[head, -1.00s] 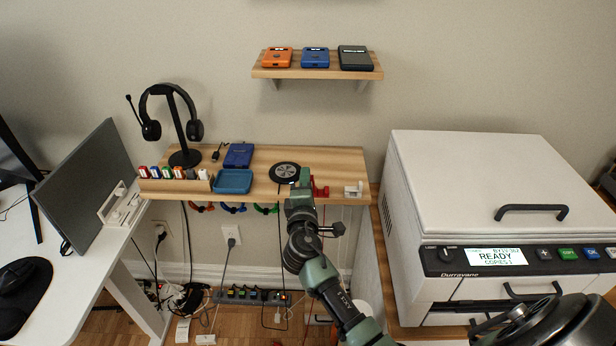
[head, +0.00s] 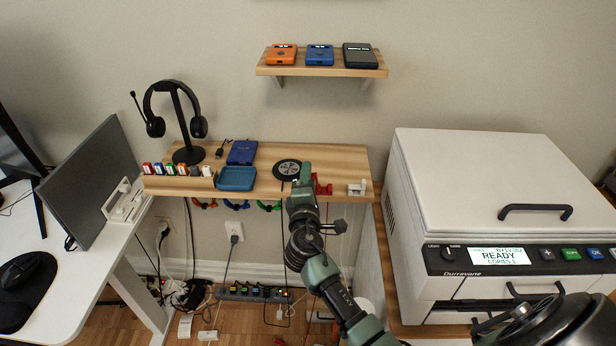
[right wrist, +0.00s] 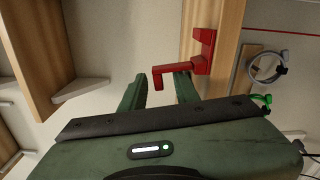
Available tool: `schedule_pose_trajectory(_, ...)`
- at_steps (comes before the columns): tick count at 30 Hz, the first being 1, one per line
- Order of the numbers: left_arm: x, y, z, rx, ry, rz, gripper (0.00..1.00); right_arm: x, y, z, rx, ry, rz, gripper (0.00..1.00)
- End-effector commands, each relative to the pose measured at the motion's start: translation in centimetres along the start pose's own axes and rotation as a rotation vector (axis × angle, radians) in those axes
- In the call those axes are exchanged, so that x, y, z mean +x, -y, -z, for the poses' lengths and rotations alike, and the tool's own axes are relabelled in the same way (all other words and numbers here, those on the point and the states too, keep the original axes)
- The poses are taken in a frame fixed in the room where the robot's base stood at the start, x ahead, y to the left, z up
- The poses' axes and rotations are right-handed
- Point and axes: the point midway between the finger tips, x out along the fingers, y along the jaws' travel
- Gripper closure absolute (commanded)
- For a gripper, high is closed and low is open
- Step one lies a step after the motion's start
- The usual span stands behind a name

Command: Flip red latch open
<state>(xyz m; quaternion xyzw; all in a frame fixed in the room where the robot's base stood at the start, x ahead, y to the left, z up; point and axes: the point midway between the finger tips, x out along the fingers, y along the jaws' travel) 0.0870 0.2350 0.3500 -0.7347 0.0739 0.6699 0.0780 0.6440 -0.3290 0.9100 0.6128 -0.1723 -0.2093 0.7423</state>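The red latch (head: 323,187) is at the front edge of the wooden desk shelf (head: 335,160), partly hidden behind my right gripper (head: 305,176). In the right wrist view the red latch (right wrist: 204,50) is fixed to a wooden edge, and its lever (right wrist: 175,72) reaches left with a short bent end. My right gripper (right wrist: 160,80) is open, its two green fingers apart. The lever's bent end shows in the gap between the fingertips. The right-hand finger is very close to the lever; I cannot tell whether they touch. My left gripper is not in view.
A white latch (head: 357,188) is right of the red one. A black round disc (head: 287,169), blue tray (head: 236,178) and headset stand (head: 187,125) are on the shelf. A large white copier (head: 490,190) stands at the right.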

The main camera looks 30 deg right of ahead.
Motion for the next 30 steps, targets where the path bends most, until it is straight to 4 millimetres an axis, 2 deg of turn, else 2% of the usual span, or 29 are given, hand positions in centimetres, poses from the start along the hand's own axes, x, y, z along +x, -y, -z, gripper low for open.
schedule_pose_trajectory(5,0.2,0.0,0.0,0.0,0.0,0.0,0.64,-1.0,0.2,0.0,0.0,-0.001,0.001,0.69)
schedule_pose_trajectory(12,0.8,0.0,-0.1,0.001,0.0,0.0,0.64,-5.1,0.3,0.1,0.002,-0.002,0.002,0.69)
schedule_pose_trajectory(18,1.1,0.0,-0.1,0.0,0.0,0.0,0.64,-7.4,0.1,0.1,0.0,-0.001,0.001,0.69)
schedule_pose_trajectory(30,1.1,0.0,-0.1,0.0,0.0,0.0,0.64,-7.8,0.0,0.1,0.0,0.0,0.0,0.69)
